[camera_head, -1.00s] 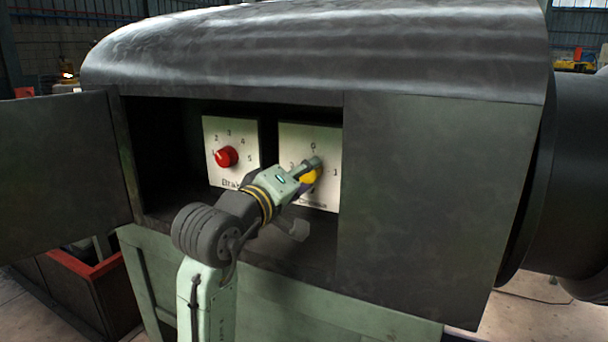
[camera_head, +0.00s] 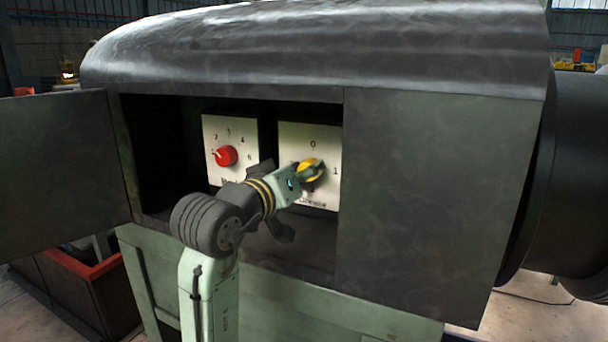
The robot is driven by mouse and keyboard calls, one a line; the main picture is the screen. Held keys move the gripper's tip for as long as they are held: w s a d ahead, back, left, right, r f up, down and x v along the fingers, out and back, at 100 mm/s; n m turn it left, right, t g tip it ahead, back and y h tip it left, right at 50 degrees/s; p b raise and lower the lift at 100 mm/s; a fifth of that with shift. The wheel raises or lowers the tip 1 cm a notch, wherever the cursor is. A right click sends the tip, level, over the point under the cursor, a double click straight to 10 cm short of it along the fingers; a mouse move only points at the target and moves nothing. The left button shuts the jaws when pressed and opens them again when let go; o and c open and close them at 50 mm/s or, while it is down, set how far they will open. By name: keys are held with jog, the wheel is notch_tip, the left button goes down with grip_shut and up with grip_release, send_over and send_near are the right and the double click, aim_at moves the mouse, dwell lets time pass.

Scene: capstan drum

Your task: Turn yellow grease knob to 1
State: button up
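The yellow grease knob (camera_head: 308,166) sits on the right-hand white panel (camera_head: 329,190), inside the open bay. The panel carries a 0 above the knob and a 1 to its right; the lower label is partly covered by my arm. My gripper (camera_head: 313,172) is at the knob, with its fingers in front of the knob's face. The knob's pointer direction is not clear.
A red knob (camera_head: 226,156) on the left white panel (camera_head: 214,128), marked with several numbers, is close to my arm. An open dark door (camera_head: 60,165) stands at left. The dark housing wall (camera_head: 420,200) bounds the bay at right.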

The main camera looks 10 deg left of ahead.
jog(key=m+y+b, duration=0.1)
jog(key=m+b, duration=0.2)
jog(key=m, duration=0.8)
jog(key=shift+d, duration=0.15)
dwell(0.4)
jog(key=o, duration=1.2)
jog(key=shift+c, duration=0.2)
jog(key=shift+s, duration=0.1)
jog(key=v, duration=1.2)
jog(key=shift+r, duration=0.2)
jog(key=shift+d, duration=0.1)
